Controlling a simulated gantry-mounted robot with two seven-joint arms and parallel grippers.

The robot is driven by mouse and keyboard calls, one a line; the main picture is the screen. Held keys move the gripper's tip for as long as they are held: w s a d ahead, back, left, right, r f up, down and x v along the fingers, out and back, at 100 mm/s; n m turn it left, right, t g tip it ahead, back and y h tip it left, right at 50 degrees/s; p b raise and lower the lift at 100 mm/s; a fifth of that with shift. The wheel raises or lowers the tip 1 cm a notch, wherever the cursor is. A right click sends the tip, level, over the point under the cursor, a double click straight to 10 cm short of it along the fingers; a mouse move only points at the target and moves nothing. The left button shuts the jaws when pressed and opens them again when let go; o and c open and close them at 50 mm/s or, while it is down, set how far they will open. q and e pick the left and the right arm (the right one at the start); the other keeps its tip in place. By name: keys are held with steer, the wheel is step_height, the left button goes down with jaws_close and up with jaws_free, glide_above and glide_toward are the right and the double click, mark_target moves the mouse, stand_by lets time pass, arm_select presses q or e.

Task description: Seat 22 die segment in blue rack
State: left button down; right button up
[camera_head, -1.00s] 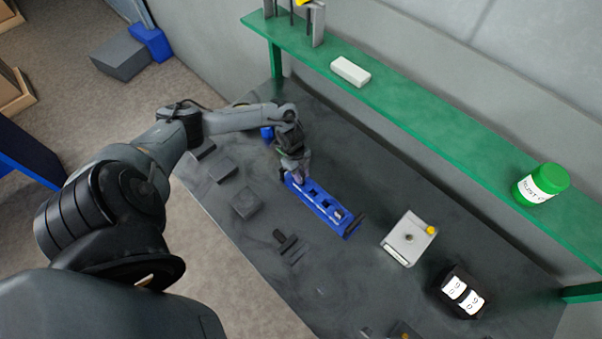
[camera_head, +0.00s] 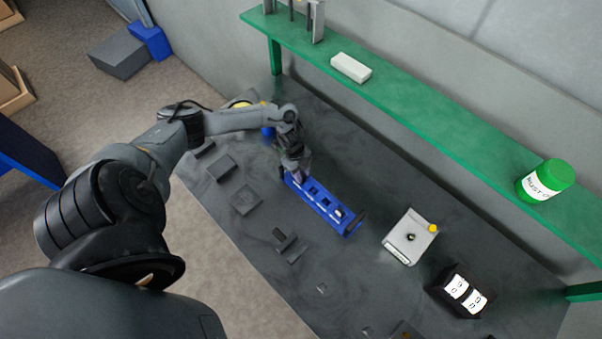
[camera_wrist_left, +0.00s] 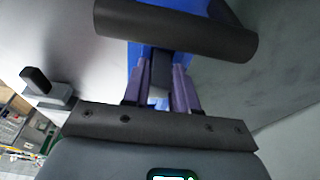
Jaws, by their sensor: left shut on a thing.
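The blue rack (camera_head: 338,218) lies slantwise on the dark bench, with a row of dark openings along its top and a dark bar at its right end. In the left wrist view, blue rack surface (camera_wrist_left: 190,5) shows behind a thick dark bar. My left gripper (camera_head: 293,174) is low over the rack's left end. Its purple fingers (camera_wrist_left: 161,88) are shut on a dark grey piece (camera_wrist_left: 161,68), likely the die segment; no number is readable. The piece's far end is hidden by the bar, so I cannot tell if it is seated. My right gripper is not in view.
Several dark blocks (camera_head: 245,200) lie left of the rack on the bench (camera_head: 400,170). A green shelf (camera_head: 440,130) runs behind.

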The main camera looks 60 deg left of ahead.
arm_select(q)
steer(key=shift+f, duration=0.3)
steer(key=c, duration=0.8)
jaws_free()
steer(key=v, duration=1)
steer(key=shift+r, duration=0.4)
steer(key=shift+a, duration=0.2)
